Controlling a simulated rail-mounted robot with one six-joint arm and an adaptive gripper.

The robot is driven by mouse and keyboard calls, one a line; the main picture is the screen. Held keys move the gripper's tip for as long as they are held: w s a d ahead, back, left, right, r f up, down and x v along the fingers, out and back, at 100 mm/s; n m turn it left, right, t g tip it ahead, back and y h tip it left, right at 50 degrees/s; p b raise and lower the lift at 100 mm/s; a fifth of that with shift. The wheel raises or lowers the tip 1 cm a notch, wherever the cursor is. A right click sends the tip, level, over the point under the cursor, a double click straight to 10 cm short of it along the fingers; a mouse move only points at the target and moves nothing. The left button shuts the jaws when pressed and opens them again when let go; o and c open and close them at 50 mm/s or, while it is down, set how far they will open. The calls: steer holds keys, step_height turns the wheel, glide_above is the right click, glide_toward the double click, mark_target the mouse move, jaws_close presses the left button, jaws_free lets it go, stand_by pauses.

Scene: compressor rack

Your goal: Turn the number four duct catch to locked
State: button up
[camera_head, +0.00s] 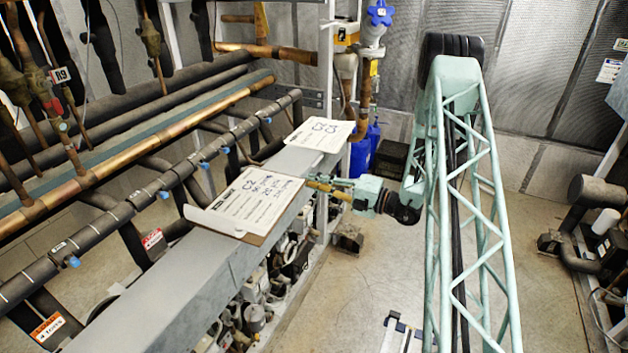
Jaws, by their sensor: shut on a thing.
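The grey duct (215,262) runs diagonally from the lower left to the upper middle, with paper sheets on its top. My gripper (311,184) reaches in from the right, with its yellowish fingers level at the duct's right side, just beside the nearer clipboard. The fingers are shut on a small part there, at the place of the duct catch. The catch itself is too small and too covered by the fingers to make out, so its number and its turned position cannot be read. My pale green lattice arm stands to the right of the duct.
A clipboard with a handwritten sheet (258,199) and another paper sheet (320,133) lie on the duct. Copper and black insulated pipes (150,125) fill the left. A valve with a blue handwheel (380,14) stands behind. Machinery (597,192) is at far right; the floor (345,300) between is mostly clear.

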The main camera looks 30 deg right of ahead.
steer(key=shift+m, duration=0.4)
steer(key=o, duration=0.8)
steer(key=shift+o, duration=0.2)
steer(key=shift+s+d, duration=0.15)
steer(key=v, duration=1.1)
steer(key=shift+s+d, duration=0.15)
steer(key=shift+s, duration=0.15)
stand_by(0.5)
